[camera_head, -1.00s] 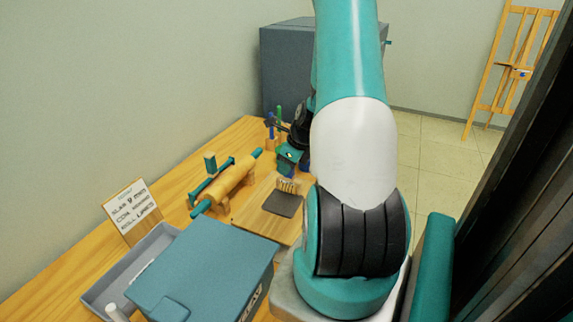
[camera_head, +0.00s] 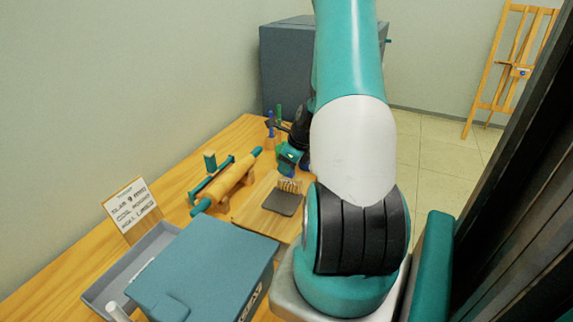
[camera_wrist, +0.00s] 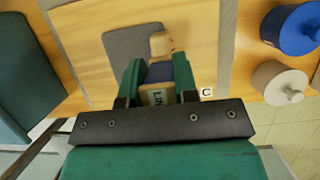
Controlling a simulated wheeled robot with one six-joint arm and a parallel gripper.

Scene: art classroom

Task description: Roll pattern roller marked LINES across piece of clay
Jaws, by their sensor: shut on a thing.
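The piece of clay is a flat grey-brown slab (camera_head: 283,203) on a wooden board (camera_head: 246,214); it also shows in the wrist view (camera_wrist: 127,40). The roller has a tan end and a dark blue band between my fingers. In the head view a ridged tan roller part (camera_head: 290,186) sits at the slab's far edge, below my gripper (camera_head: 289,166). I cannot tell whether it touches the clay.
A rolling pin (camera_head: 232,182) lies left of the board. A text card (camera_head: 132,208), a grey tray (camera_head: 105,290) and a teal box (camera_head: 205,265) stand nearer. Blue (camera_wrist: 290,30) and white (camera_wrist: 277,82) lidded jars stand at the right in the wrist view.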

